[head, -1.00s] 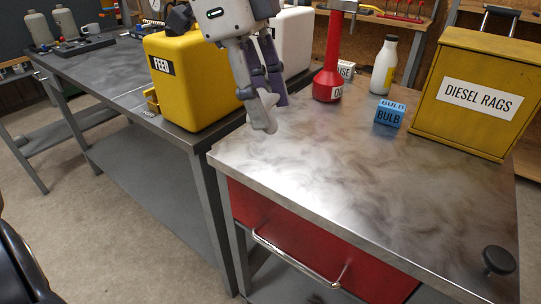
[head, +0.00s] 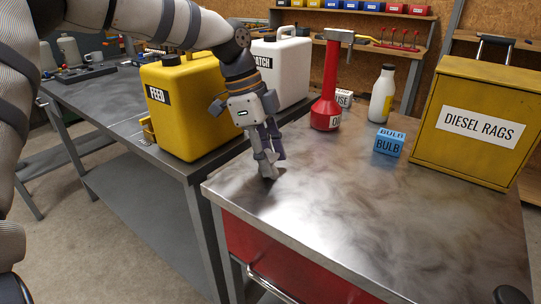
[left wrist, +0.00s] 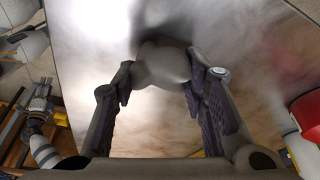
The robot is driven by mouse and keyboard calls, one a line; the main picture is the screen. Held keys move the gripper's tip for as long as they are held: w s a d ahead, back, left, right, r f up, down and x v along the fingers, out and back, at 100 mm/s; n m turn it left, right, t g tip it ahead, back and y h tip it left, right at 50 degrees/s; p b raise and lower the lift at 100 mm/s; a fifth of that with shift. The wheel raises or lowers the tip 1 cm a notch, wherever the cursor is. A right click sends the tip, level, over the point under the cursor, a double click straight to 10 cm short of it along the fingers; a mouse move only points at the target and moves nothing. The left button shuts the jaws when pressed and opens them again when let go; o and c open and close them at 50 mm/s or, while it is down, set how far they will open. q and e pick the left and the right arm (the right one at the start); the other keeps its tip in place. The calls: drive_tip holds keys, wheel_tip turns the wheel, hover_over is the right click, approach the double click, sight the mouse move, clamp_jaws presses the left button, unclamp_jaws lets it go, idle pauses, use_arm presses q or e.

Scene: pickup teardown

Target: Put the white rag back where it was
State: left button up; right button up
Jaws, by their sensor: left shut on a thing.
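My left gripper (head: 268,152) points down over the left corner of the metal-topped red workbench (head: 350,215). It is shut on the white rag (left wrist: 163,64), a greyish-white bundle between the fingertips in the left wrist view. The yellow DIESEL RAGS box (head: 470,95) stands shut at the right of the bench. My right gripper is not in view.
A yellow FEED can (head: 185,120) and a white can (head: 285,75) stand left and behind the gripper. A red oil can (head: 326,110), a white bottle (head: 383,95) and a blue BULB box (head: 389,143) stand behind right. The bench's middle is clear.

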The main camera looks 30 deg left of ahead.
use_arm(q)
drive_tip(key=shift+f, duration=0.1)
drive_tip(key=o, duration=1.1)
drive_tip(key=v, duration=1.2)
